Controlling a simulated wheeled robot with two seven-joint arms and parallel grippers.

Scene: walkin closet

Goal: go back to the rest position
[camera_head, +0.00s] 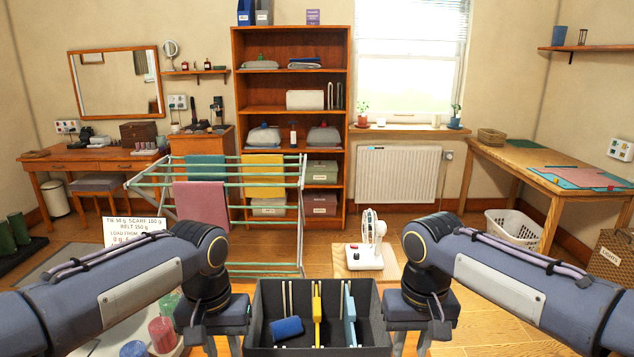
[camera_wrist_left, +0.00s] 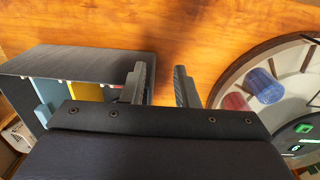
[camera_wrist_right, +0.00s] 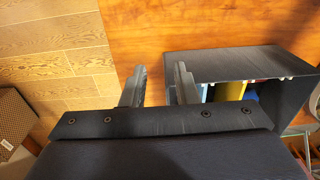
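My right gripper (camera_head: 407,345) points down at the right of a dark box. In the right wrist view its two fingers (camera_wrist_right: 157,85) stand apart with nothing between them. My left gripper (camera_head: 222,346) points down at the left of the box, partly cut off by the lower edge. In the left wrist view its fingers (camera_wrist_left: 163,85) are also apart and empty. Both arms reach in from the sides, roughly mirrored, with the grippers beside the box and not holding it.
The dark box (camera_head: 373,325) holds a blue roll (camera_head: 286,328), a yellow piece (camera_head: 317,312) and a light blue piece (camera_head: 349,315). Left of it, a round tray (camera_wrist_left: 230,85) carries colored rolls.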

